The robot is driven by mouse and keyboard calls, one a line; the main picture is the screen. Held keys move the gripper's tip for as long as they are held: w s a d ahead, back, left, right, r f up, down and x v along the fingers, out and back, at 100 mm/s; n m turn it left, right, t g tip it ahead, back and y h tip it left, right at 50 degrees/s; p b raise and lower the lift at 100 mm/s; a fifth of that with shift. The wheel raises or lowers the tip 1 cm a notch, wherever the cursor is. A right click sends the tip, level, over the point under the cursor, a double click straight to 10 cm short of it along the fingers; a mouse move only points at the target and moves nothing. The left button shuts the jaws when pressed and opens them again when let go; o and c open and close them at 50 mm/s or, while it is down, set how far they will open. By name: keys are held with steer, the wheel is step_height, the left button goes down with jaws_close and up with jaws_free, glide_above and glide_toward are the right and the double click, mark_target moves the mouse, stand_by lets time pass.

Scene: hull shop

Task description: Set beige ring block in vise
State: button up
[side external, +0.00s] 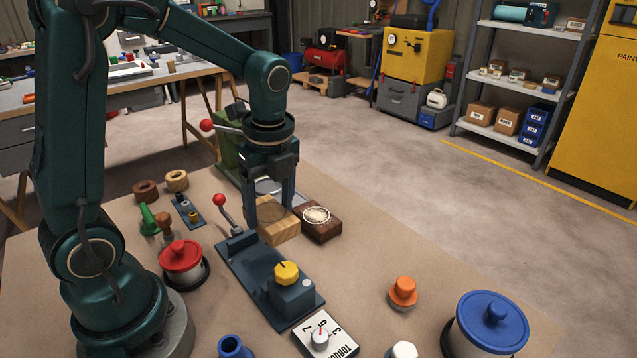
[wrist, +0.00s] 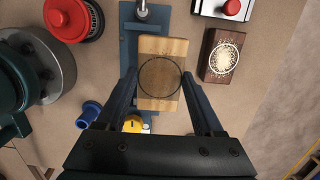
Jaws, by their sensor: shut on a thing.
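A light beige wooden block with a dark ring on its top (side external: 282,232) is between the fingers of my gripper (side external: 268,214). My gripper is shut on it. In the wrist view the block (wrist: 160,48) lies between the two fingertips (wrist: 160,76), over part of a blue-grey fixture (wrist: 132,44). That fixture (side external: 240,262), with a red-ball lever and a yellow knob (side external: 286,272), looks like the vise. The block is close to its far end; its height above the surface is hard to tell.
A dark brown block with a pale speckled disc (side external: 320,228) sits close to the right of the held block. A green machine (side external: 226,150) with a red-ball handle stands behind. A red-lidded pot (side external: 180,258) is at left.

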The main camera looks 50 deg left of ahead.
steer(key=shift+s+d+f, duration=0.15)
steer(key=shift+s+f, duration=0.4)
steer(key=shift+f, duration=0.4)
steer(key=shift+s+d+f, duration=0.1)
steer(key=shift+s+f, duration=0.45)
steer(key=shift+f, duration=0.45)
steer(key=shift+s+d+f, duration=0.15)
steer(key=shift+s+f, duration=0.4)
steer(key=shift+f, duration=0.4)
steer(key=shift+f, duration=0.55)
steer(key=o, duration=1.2)
steer(key=shift+d+r, duration=0.2)
steer(key=shift+r, duration=1.6)
steer(key=shift+d+r, duration=0.25)
steer(key=shift+r, duration=1.6)
steer(key=shift+d+r, duration=0.2)
steer(key=shift+r, duration=1.6)
